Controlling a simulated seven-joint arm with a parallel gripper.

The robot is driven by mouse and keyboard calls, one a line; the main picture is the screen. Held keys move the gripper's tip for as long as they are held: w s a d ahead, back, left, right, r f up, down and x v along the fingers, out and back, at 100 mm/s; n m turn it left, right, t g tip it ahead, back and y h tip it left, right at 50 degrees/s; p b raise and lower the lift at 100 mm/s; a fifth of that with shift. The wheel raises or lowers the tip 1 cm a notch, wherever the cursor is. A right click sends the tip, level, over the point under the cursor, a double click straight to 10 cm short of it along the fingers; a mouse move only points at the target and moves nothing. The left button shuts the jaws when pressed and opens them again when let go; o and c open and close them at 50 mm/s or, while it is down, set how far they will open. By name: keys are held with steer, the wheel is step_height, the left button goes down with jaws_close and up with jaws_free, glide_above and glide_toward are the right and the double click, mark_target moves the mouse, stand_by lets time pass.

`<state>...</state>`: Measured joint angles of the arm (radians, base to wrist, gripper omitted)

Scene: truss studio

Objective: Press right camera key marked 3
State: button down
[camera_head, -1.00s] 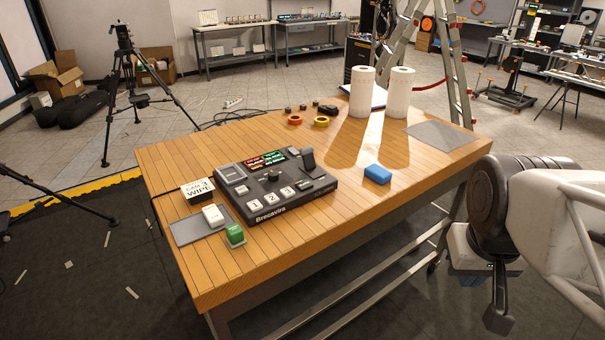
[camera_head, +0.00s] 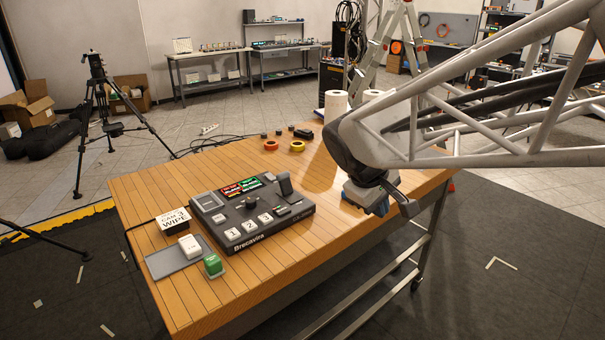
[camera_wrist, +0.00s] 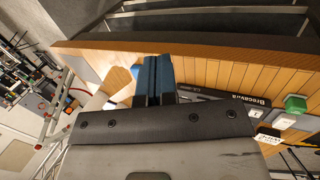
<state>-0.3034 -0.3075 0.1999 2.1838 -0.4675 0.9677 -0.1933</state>
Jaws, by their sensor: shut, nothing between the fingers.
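The black switcher console (camera_head: 285,226) lies on the wooden table. Its white camera keys 1, 2 and 3 sit in a row along the front. Key 3 (camera_head: 265,218) is the rightmost and is uncovered. A card (camera_head: 174,221) reading "CAM 3 WIPE" stands left of the console. My gripper (camera_wrist: 153,60) is shut and empty, to the right of the console and apart from it.
A grey mat (camera_head: 172,263) with a white block (camera_head: 190,245) and a green block (camera_head: 213,265) lies front left of the console. A console lever (camera_head: 284,185) stands up right of the keys. Two paper rolls (camera_head: 335,106) stand behind.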

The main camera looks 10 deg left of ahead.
steer(key=w+a+f+n+t+h, duration=0.2)
steer(key=w+a+n, duration=0.3)
steer(key=w+a, duration=0.65)
steer(key=n+t, duration=0.2)
steer(key=n, duration=0.4)
glide_above(266, 219)
step_height(266, 219, down, 4)
steer(key=shift+w+a+f, duration=0.1)
steer(key=shift+f, duration=0.1)
steer(key=shift+f, duration=0.15)
steer(key=shift+f, duration=4.2)
steer(key=shift+f, duration=0.9)
steer(key=shift+r, duration=0.85)
